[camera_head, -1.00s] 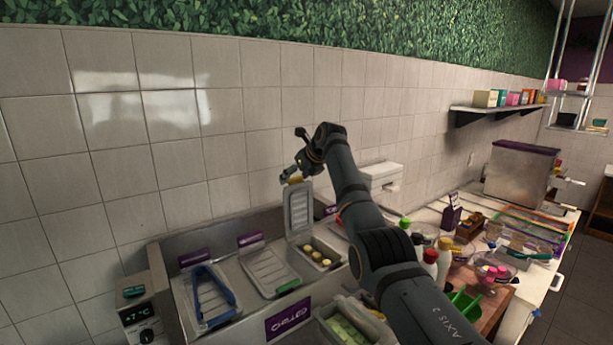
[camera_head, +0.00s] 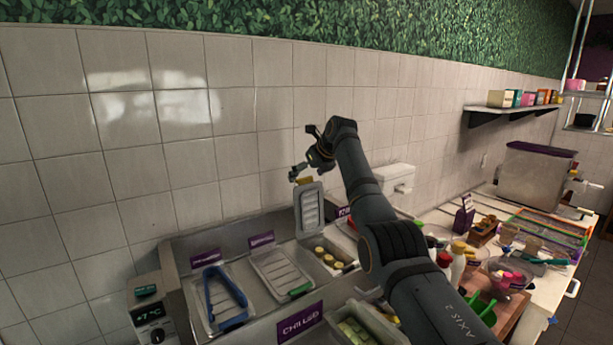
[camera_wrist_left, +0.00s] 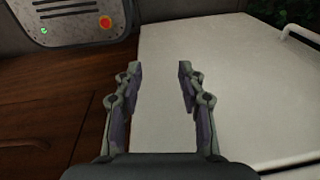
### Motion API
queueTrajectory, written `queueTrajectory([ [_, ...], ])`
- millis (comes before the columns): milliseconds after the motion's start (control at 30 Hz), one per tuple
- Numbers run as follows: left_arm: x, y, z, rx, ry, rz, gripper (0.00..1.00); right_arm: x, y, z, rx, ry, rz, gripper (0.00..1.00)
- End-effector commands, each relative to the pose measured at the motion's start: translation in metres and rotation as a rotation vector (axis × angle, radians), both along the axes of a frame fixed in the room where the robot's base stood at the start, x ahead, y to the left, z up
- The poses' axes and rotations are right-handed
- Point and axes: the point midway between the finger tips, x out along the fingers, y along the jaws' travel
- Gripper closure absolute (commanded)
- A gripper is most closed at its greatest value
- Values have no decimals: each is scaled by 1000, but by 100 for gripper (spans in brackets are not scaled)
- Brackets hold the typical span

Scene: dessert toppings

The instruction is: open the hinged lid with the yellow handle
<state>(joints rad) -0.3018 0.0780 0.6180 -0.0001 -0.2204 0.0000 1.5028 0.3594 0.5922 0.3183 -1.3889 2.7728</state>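The lid with the yellow handle (camera_head: 310,211) stands raised on its hinge, close to upright, in the head view. Its yellow handle (camera_head: 304,181) shows at the top edge. Below it the open bin (camera_head: 331,258) holds several yellowish round pieces. My right gripper (camera_head: 297,173) is at the lid's top edge by the handle; whether its fingers are shut or touching is too small to tell. My left gripper (camera_wrist_left: 160,70) is open and empty in the left wrist view, above a pale flat surface; it is out of the head view.
A shut lid with a green handle (camera_head: 300,290) and one with a blue handle (camera_head: 222,302) lie to the left. An open bin (camera_head: 365,322) of green pieces is in front. Bottles and bowls crowd the right counter. A tiled wall (camera_head: 250,150) stands behind.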

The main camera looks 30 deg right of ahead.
Motion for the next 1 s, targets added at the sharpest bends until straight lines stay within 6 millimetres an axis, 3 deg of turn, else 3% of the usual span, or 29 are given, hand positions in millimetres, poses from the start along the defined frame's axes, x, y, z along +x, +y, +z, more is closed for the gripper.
queueTrajectory([
  [267, 4, 4, 0, 5, -6, -1, 60, -2, 0, 1, 1, 2, 1, 9],
  [433, 3, 3, 0, 3, -5, -1, 60, -20, -2, 18, -2, 0, -1, 9],
  [700, 3, 2, 0, 2, -4, -1, 60, -66, -5, 67, -1, -1, 0, 9],
  [1000, 3, 1, 0, 2, -4, -1, 60, -85, -6, 86, 0, 1, 0, 9],
])
